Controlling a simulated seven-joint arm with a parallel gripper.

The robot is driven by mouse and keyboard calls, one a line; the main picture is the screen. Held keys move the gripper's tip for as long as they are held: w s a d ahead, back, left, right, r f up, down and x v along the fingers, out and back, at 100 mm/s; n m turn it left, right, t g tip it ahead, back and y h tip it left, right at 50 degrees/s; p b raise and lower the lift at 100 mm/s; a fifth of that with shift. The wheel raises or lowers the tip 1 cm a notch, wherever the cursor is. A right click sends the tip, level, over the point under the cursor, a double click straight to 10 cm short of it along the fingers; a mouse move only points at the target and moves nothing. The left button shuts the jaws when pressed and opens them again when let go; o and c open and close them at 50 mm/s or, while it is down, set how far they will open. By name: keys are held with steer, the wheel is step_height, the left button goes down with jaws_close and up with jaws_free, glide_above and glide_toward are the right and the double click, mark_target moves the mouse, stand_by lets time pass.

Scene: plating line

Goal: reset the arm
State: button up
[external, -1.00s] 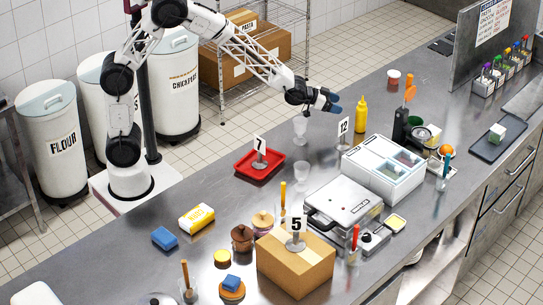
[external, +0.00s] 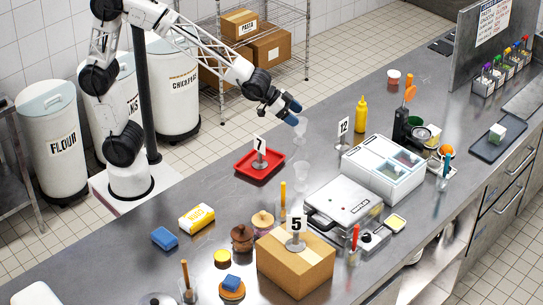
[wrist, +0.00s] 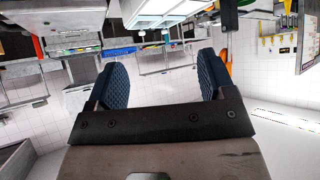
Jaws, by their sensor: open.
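My gripper (external: 293,114) is raised over the far edge of the steel counter, tilted slightly downward, near a clear glass (external: 301,130). In the wrist view my gripper (wrist: 163,82) shows two blue textured fingers spread apart with nothing between them. Whether the gripper touches the glass cannot be told, but it appears above and in front of it.
A red tray (external: 248,172) with a number 7 sign, a second glass (external: 302,178), a yellow bottle (external: 361,115), a white lidded bin (external: 383,186), a press (external: 342,208) and a cardboard box (external: 295,268) stand on the counter (external: 130,266). The air above the counter's middle is clear.

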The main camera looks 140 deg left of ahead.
steer(key=s+d+r+m+g+h, duration=0.15)
steer(key=s+d, duration=0.25)
steer(key=d, duration=0.8)
steer(key=s+d+m+h, duration=0.2)
steer(key=s+d, duration=0.3)
steer(key=d, duration=0.7)
steer(key=s+d+f+m+g+h, duration=0.2)
steer(key=s+d+m+g, duration=0.1)
steer(key=s+d, duration=1.4)
steer(key=shift+s+f+m+g+h, duration=0.4)
steer(key=shift+s+g, duration=0.15)
steer(key=shift+s, duration=0.4)
